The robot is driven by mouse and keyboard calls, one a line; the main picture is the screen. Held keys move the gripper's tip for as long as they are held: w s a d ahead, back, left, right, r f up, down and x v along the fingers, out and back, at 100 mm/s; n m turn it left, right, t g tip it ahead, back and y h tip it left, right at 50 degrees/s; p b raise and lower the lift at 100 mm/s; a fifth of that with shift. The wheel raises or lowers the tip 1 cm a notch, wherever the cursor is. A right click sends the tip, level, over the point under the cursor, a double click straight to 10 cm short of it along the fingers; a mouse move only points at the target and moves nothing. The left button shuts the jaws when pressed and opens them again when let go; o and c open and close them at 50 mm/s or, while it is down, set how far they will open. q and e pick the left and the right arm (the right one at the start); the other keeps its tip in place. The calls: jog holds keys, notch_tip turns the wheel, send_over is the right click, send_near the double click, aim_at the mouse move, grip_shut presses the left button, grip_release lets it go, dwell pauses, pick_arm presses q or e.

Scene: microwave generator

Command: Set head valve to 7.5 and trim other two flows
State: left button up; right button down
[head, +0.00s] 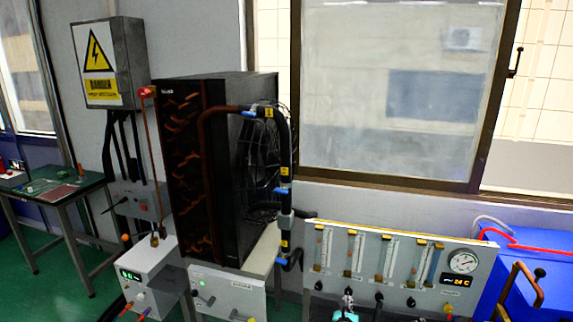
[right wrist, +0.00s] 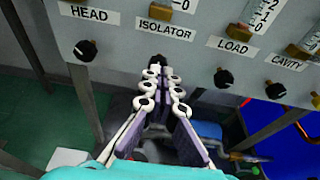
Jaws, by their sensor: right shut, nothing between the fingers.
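The flow panel (head: 400,249) stands at the lower right of the head view with several upright flow tubes and black knobs below them. In the right wrist view its labels read HEAD, ISOLATOR, LOAD and CAVITY. The HEAD knob (right wrist: 85,50) is left of my fingers, and the LOAD knob (right wrist: 223,77) and CAVITY knob (right wrist: 275,90) are right of them. My right gripper (right wrist: 161,77) is shut and empty, its tips just below the ISOLATOR knob (right wrist: 157,60); I cannot tell if they touch. It also shows in the head view (head: 347,301). The float levels are too small to read. My left gripper is out of view.
A round gauge (head: 463,263) and small display (head: 456,281) sit at the panel's right end. A black finned unit with hoses (head: 215,160) stands left of the panel. A copper pipe loop (head: 524,280) and blue equipment (head: 540,255) are at the right.

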jog(key=shift+r+x, duration=0.2)
jog(key=shift+x, duration=0.8)
jog(key=shift+r+x, duration=0.15)
jog(key=shift+x, duration=0.85)
jog(key=shift+r+x, duration=0.2)
jog(key=shift+x, duration=0.8)
jog(key=shift+d+f, duration=0.1)
jog(key=shift+f, duration=0.15)
jog(key=shift+r, duration=0.15)
jog(key=shift+r, duration=0.25)
jog(key=shift+s, duration=0.15)
send_near(349, 291)
jog(key=shift+w+d, duration=0.2)
jog(key=shift+w, duration=0.55)
